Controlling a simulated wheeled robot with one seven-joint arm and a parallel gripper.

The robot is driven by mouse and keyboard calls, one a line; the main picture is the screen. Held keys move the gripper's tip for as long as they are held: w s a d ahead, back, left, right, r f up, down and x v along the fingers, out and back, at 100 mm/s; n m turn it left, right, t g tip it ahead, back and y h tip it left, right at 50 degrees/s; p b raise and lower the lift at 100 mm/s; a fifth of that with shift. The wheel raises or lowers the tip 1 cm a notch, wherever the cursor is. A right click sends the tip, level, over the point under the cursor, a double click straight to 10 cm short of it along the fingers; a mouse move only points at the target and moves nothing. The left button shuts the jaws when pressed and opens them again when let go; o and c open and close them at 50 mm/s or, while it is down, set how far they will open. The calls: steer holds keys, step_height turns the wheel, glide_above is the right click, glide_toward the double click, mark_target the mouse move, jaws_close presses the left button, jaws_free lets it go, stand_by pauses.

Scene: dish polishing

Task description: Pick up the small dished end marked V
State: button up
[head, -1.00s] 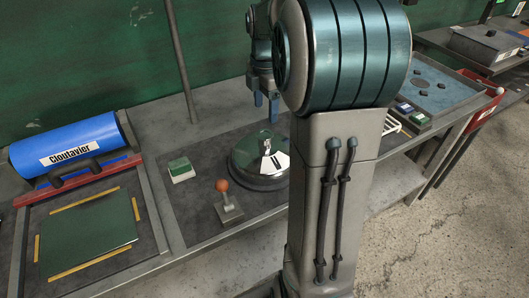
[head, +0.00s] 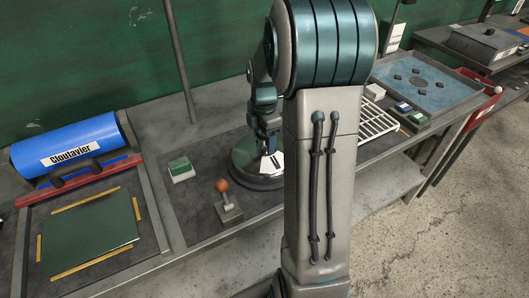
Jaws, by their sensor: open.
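A round dished metal piece (head: 243,158) lies on the dark mat of the bench, mostly hidden behind my gripper and arm. A white tag with a dark mark (head: 277,161) shows on its right side; I cannot read the mark clearly as a V. My gripper (head: 267,150) points down directly over the piece, with its fingers close to its top. The jaws are open; the finger gap is small in this view, and I cannot tell whether they touch the piece.
An orange-knobbed lever (head: 222,186) stands in front, and a green-and-white block (head: 181,169) lies left. A blue cylinder (head: 68,146) and green plate (head: 90,232) are farther left. A white wire rack (head: 378,122) and a blue tray (head: 448,88) with several dark pieces lie right.

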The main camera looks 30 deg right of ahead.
steer(key=shift+c, duration=0.3)
jaws_close()
steer(key=shift+w+r, duration=0.1)
steer(key=shift+r, duration=0.1)
